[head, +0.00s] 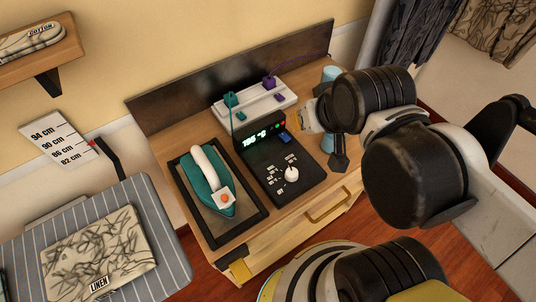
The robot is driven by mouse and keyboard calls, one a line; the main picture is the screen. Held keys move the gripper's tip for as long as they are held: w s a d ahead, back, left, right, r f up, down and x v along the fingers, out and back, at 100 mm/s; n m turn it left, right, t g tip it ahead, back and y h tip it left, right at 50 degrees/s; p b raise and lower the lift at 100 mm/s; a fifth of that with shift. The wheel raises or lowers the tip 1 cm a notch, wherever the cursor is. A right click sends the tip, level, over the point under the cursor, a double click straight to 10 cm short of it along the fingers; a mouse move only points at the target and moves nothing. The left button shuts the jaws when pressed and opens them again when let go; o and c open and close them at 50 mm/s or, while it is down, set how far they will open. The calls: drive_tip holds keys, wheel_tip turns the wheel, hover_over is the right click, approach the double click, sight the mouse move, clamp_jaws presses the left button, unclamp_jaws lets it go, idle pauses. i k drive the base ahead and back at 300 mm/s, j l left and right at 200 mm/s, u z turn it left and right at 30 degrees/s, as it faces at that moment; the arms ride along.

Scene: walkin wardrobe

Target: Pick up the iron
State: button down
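The iron (217,197) has a teal body, a white curved handle and an orange dot on a white patch near its lower end. It lies in a dark-framed rest (252,221) on the left part of a wooden cabinet top. My gripper (338,163) is at the right end of the cabinet, apart from the iron, with the black control box between them. Only a dark part of the gripper shows beneath my arm, so its opening is unclear. Nothing touches the iron's handle.
A black control box (306,182) with a lit display and white knob stands right of the iron. Behind it is a power strip (256,107) with coloured plugs. A blue cylinder (328,143) is beside my gripper. A striped ironing board (160,234) with folded cloth (85,250) is at left.

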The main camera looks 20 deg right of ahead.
sight(207, 173)
drive_tip(key=u, duration=2.65)
drive_tip(key=z, duration=0.4)
drive_tip(key=l+z, duration=0.1)
drive_tip(key=z, duration=0.25)
drive_tip(key=i+z, duration=0.1)
drive_tip(key=z, duration=0.3)
drive_tip(key=l+z, duration=0.1)
drive_tip(key=z, duration=0.3)
drive_tip(key=k+j+z, duration=0.5)
drive_tip(key=j, duration=0.15)
